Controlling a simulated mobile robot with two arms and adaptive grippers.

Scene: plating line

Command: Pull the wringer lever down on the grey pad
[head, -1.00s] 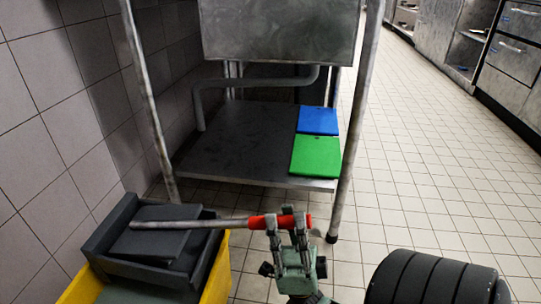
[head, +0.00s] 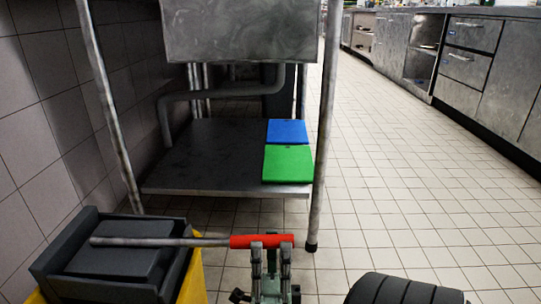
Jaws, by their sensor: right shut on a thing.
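The wringer lever (head: 160,242) is a grey metal bar with a red grip (head: 248,241) at its right end. It lies about level in the picture, across the dark grey wringer (head: 52,268) at the lower left. The wringer's grey pad (head: 118,263) shows below and behind the bar; I cannot tell whether the bar touches it. My right gripper (head: 271,244) is shut on the red grip, to the right of the wringer, coming from below. My left gripper is out of view.
A yellow bucket (head: 194,284) shows under the wringer. Behind stands a metal table with a low shelf (head: 205,165) holding a blue board (head: 288,132) and a green board (head: 288,163). A tiled wall is at the left. Open tiled floor (head: 400,200) lies right.

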